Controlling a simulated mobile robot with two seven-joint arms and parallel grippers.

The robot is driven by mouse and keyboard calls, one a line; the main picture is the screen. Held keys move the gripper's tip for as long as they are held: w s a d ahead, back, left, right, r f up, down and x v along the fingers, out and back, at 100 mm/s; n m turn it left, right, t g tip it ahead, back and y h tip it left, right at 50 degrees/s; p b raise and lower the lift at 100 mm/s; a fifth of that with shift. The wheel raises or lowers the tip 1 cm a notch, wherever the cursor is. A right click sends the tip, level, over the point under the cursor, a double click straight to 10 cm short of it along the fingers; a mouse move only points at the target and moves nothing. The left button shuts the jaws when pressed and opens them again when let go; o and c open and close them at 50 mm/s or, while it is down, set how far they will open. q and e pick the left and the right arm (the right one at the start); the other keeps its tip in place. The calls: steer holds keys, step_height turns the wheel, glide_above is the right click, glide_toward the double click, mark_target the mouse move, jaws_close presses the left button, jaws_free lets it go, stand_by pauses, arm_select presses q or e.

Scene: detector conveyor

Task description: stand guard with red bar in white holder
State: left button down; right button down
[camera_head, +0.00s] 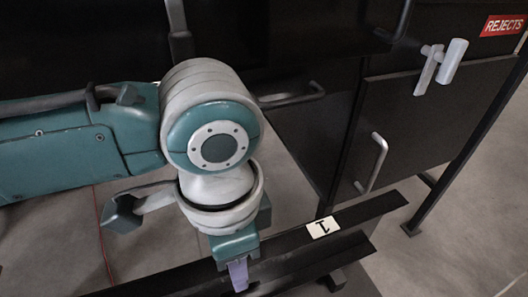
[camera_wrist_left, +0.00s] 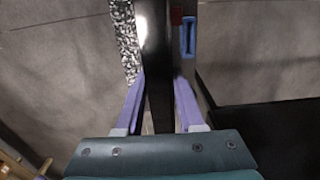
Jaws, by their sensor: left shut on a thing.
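My left gripper (camera_head: 238,277) is in the lower middle of the head view, pointing down at a long black rail (camera_head: 375,210). In the left wrist view, the lilac fingers of my left gripper (camera_wrist_left: 158,105) stand on both sides of a black bar (camera_wrist_left: 156,60) and are shut on it. A small red piece (camera_wrist_left: 176,16) shows beside the bar at the top of that view; I cannot tell whether it is the red bar. A white fitting (camera_head: 440,66) sits on the black cabinet at the upper right; I cannot tell whether it is the white holder. My right gripper is not in view.
A black cabinet with grey handles (camera_head: 374,163) fills the back. A red REJECTS sign (camera_head: 503,25) is at the top right. A blue piece (camera_wrist_left: 188,36) is right of the bar. Grey floor is clear at the right.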

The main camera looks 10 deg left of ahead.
arm_select(q)
steer(key=shift+r, duration=0.1)
stand_by(0.3)
steer(key=shift+s+r+p, duration=0.1)
steer(key=shift+r+p, duration=0.05)
steer(key=shift+p, duration=0.5)
step_height(320, 180, down, 2)
steer(key=shift+f+b, duration=0.1)
steer(key=shift+b, duration=0.6)
steer(key=shift+p, duration=0.35)
